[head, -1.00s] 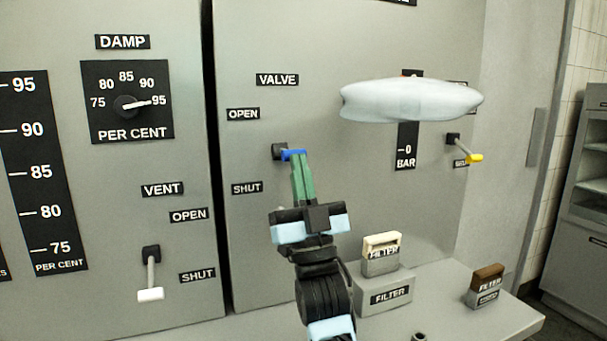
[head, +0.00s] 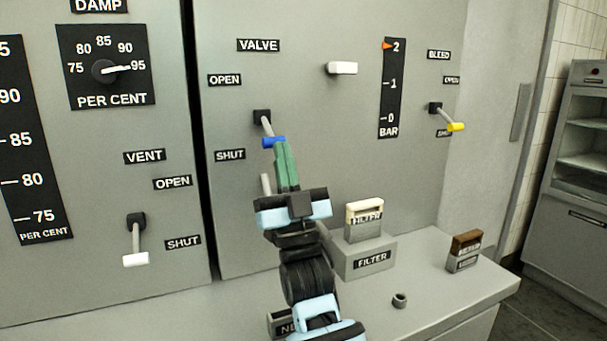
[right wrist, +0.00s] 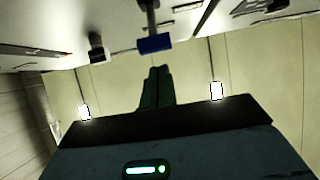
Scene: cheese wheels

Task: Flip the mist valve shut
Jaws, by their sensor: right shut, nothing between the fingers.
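The valve lever with a blue handle (head: 274,142) sits on the grey panel under the VALVE label (head: 258,45). Its rod slants down from the black pivot (head: 261,117) toward the SHUT label (head: 230,155), below the OPEN label (head: 224,80). My right gripper (head: 283,148) is shut and empty, its green fingertips just below the blue handle. In the right wrist view the blue handle (right wrist: 154,43) shows beyond the shut fingertips (right wrist: 158,70), with a small gap in the picture. A white nozzle (head: 341,68) on the panel shows no mist. My left gripper is not in view.
A BLEED lever with a yellow handle (head: 456,127) is at the right, and a VENT lever with a white handle (head: 135,259) at the left. The bar gauge (head: 392,88) has its orange pointer near 2. A filter block (head: 362,254) and a brown-topped filter (head: 464,252) stand on the ledge.

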